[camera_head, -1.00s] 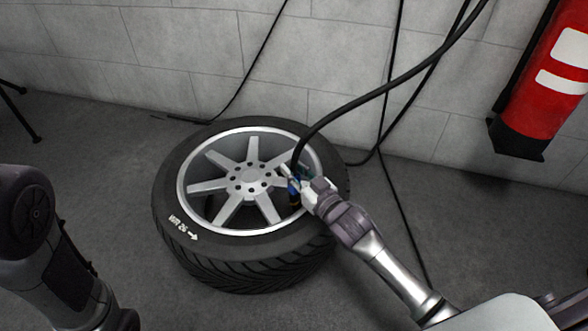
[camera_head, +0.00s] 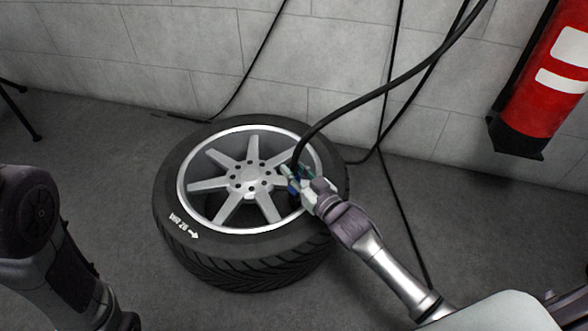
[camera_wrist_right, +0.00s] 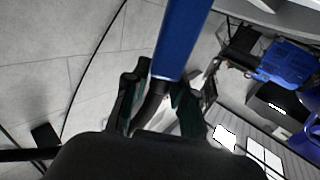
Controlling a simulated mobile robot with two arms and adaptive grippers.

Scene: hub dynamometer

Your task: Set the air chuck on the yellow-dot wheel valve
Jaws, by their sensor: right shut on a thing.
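The wheel (camera_head: 248,178) lies flat on the floor in the head view, a silver multi-spoke rim in a black tyre. My right gripper (camera_head: 297,181) is shut on the blue air chuck (camera_head: 293,186) over the right side of the rim. A black hose rises from the chuck. In the right wrist view the blue chuck body (camera_wrist_right: 182,40) sits between the dark fingers of the right gripper (camera_wrist_right: 160,98). The valve and any yellow dot cannot be made out. Whether the chuck touches the valve cannot be told. My left gripper is out of view.
The black hose (camera_head: 385,90) arcs up to the top right, with other cables hanging along the grey block wall (camera_head: 190,50). A red cylinder (camera_head: 548,90) hangs at the right. Blue equipment (camera_wrist_right: 290,68) shows in the wrist view.

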